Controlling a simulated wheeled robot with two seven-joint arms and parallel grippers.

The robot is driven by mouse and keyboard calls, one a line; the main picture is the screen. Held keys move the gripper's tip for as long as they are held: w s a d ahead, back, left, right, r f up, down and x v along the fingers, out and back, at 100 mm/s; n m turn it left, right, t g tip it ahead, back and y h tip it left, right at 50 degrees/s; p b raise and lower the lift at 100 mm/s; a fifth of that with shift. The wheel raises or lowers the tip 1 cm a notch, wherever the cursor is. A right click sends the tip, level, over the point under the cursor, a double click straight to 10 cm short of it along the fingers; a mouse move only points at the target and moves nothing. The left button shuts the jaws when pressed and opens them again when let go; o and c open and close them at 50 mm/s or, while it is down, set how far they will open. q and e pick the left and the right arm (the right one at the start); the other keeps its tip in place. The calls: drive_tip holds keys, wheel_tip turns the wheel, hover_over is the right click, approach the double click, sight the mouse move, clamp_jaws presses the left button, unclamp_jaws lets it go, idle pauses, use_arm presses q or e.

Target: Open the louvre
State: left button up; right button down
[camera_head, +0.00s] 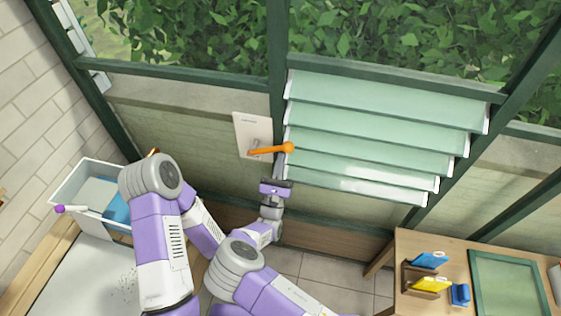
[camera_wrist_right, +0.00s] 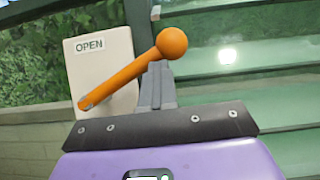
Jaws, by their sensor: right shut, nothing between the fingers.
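The louvre (camera_head: 375,115) is a bank of pale green slats in a dark green frame, at the upper right of the head view. The slats lie overlapping and tilted; I cannot tell how far they are open. An orange lever with a ball end (camera_head: 272,150) lies nearly level across a pale plate (camera_head: 247,130) left of the slats. In the wrist view the lever (camera_wrist_right: 130,70) slants up to the right, and the plate (camera_wrist_right: 100,75) reads "OPEN". My right gripper (camera_head: 279,172) is shut and empty, just below the lever's ball end; contact is unclear. My left gripper is not visible.
A white bin (camera_head: 88,172) with a blue item stands at the left on a bench. A wooden table (camera_head: 412,245) at the lower right holds a rack (camera_head: 408,278) with blue and yellow items and a green-framed panel (camera_head: 482,295). Tiled floor (camera_head: 325,267) shows between.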

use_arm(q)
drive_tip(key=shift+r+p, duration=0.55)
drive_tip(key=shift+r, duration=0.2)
use_arm(e)
drive_tip(key=shift+w+r, duration=0.1)
drive_tip(key=shift+r, duration=0.9)
drive_tip(key=shift+r+h, duration=0.15)
drive_tip(key=shift+h, duration=0.25)
